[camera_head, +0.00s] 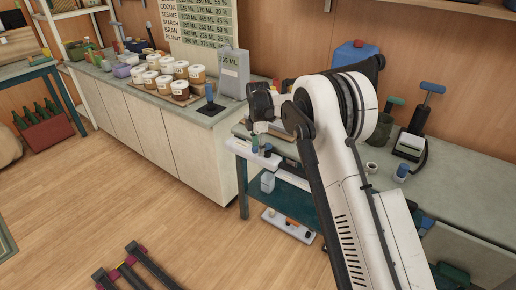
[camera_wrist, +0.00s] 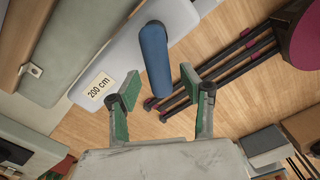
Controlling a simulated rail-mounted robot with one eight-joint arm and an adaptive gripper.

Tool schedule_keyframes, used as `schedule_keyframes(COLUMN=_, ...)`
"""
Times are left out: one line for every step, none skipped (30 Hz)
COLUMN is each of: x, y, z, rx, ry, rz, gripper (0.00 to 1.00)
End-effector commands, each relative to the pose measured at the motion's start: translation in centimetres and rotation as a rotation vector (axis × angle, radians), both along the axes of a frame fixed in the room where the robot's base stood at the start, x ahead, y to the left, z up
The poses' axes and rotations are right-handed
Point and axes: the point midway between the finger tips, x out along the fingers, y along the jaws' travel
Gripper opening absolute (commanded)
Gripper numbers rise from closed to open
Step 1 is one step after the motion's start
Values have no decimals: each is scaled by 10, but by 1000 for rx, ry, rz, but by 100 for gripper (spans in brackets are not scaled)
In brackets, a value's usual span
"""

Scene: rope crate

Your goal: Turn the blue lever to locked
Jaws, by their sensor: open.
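The blue lever (camera_wrist: 154,58) is a rounded blue bar in the wrist view, over a pale grey panel (camera_wrist: 185,18) with a "200 cm" label. Its near end appears between the two green-padded fingertips of my gripper (camera_wrist: 158,88). The fingers are apart, with a gap on each side of the lever in the picture; I cannot tell whether the lever is at fingertip depth. In the camera_head view, my gripper (camera_head: 261,138) is over a white fixture (camera_head: 240,148) at the table's left edge. My arm hides part of that area. No locked marking is readable.
A grey-topped workbench (camera_head: 455,195) holds a blue canister (camera_head: 354,53) and green-and-blue-handled tools. A cream counter (camera_head: 150,135) with several jars stands at the left. In front is open wood floor, with dark rails (camera_head: 148,265) lying near the bottom.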

Motion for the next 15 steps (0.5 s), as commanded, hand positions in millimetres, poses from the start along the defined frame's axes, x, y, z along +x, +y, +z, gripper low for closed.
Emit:
schedule_keyframes(x=0, y=0, z=-2, rx=0, ry=0, rz=0, gripper=41)
schedule_keyframes(x=0, y=0, z=-2, rx=0, ry=0, rz=0, gripper=41)
schedule_keyframes(x=0, y=0, z=-2, rx=0, ry=0, rz=0, gripper=41)
schedule_keyframes(x=0, y=0, z=-2, rx=0, ry=0, rz=0, gripper=41)
schedule_keyframes(x=0, y=0, z=-2, rx=0, ry=0, rz=0, gripper=41)
schedule_keyframes(x=0, y=0, z=-2, rx=0, ry=0, rz=0, gripper=41)
schedule_keyframes(x=0, y=0, z=-2, rx=0, ry=0, rz=0, gripper=41)
schedule_keyframes(x=0, y=0, z=-2, rx=0, ry=0, rz=0, gripper=41)
schedule_keyframes(x=0, y=0, z=-2, rx=0, ry=0, rz=0, gripper=41)
schedule_keyframes(x=0, y=0, z=-2, rx=0, ry=0, rz=0, gripper=37)
schedule_keyframes(x=0, y=0, z=-2, rx=0, ry=0, rz=0, gripper=33)
schedule_keyframes(x=0, y=0, z=-2, rx=0, ry=0, rz=0, gripper=28)
schedule_keyframes(x=0, y=0, z=-2, rx=0, ry=0, rz=0, gripper=24)
schedule_keyframes(x=0, y=0, z=-2, rx=0, ry=0, rz=0, gripper=20)
schedule_keyframes(x=0, y=0, z=-2, rx=0, ry=0, rz=0, gripper=15)
